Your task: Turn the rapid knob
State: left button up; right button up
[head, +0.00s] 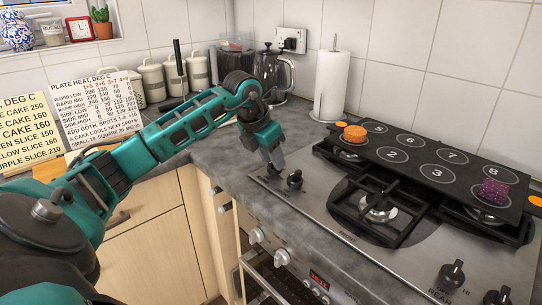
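The steel hob (340,222) has several black knobs along its front edge. One knob (294,180) is at the left end, just right of my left gripper. Two more knobs, the nearer-centre one (452,273) and the one at the picture's lower edge (496,297), are at the right, by a label reading "REAR". I cannot read a "rapid" label at any knob. My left gripper (274,168) points down at the hob's left end, close beside the left knob. It may hide another knob there. Its fingers look close together, but I cannot see between them. My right gripper is not in view.
A black plate with numbered spots (437,173) lies across the hob's back, bearing an orange cake (354,134) and a purple cake (493,191). A paper roll (331,85) and kettle (273,72) stand behind. Oven knobs (257,235) stick out below. Recipe cards (97,105) stand left.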

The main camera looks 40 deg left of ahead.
pick_arm(q)
grip_shut()
dwell(0.3)
